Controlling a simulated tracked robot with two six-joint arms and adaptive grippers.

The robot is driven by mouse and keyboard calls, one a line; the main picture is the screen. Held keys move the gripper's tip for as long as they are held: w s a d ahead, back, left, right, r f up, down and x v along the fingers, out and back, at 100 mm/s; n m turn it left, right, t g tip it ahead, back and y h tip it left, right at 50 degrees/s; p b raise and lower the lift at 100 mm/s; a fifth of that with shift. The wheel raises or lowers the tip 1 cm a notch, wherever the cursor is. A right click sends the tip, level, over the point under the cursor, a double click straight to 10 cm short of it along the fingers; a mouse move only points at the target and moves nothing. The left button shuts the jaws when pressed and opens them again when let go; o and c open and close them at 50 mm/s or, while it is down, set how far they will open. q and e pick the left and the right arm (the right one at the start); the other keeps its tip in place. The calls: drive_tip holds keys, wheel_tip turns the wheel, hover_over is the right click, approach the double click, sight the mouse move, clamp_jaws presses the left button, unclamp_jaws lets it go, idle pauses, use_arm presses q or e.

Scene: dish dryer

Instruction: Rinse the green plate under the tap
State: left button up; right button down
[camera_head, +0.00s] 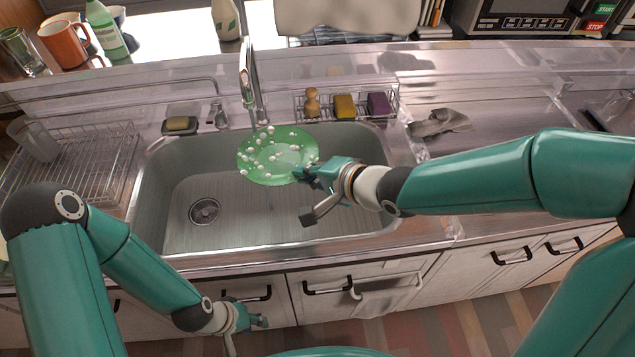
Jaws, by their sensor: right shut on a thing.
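The green plate (272,166) is held tilted over the sink (190,228), dotted with several white foam blobs. My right gripper (308,174) is shut on the plate's right edge. The tap (247,75) stands at the back of the sink, its spout reaching toward the plate's upper edge. I cannot clearly tell whether water is running from it. My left gripper (258,321) is low in front of the cabinets, apart from the sink; its fingers are too small and angled to tell their opening.
A wire dish rack (95,150) stands left of the sink. A wire caddy (385,105) with sponges sits behind it, and a soap dish with a sponge (180,125) is at the back left. A grey cloth (440,122) lies on the right counter. The sink's left part is clear.

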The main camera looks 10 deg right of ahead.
sight(275, 164)
drive_tip(key=w+a, duration=0.1)
drive_tip(key=w+a+b, duration=0.1)
drive_tip(key=shift+w+a+f, duration=0.15)
drive_tip(key=shift+a+f, duration=0.2)
drive_tip(key=shift+w+a+f+b, duration=0.25)
drive_tip(key=shift+w+a+b, duration=0.2)
drive_tip(key=shift+w+a, duration=0.55)
drive_tip(key=shift+s, duration=0.1)
drive_tip(key=shift+w+d+r+p, duration=0.15)
drive_tip(key=shift+w+p, duration=0.05)
drive_tip(key=shift+p, duration=0.35)
drive_tip(key=shift+w+d+p, duration=0.2)
drive_tip(key=shift+w+p, duration=0.05)
drive_tip(key=shift+p, duration=0.25)
drive_tip(key=shift+s+a+f, duration=0.1)
drive_tip(key=shift+f, duration=0.1)
drive_tip(key=shift+s+a+b, duration=0.3)
drive_tip(key=shift+s+b, duration=0.05)
drive_tip(key=shift+b, duration=0.3)
drive_tip(key=shift+r, duration=0.1)
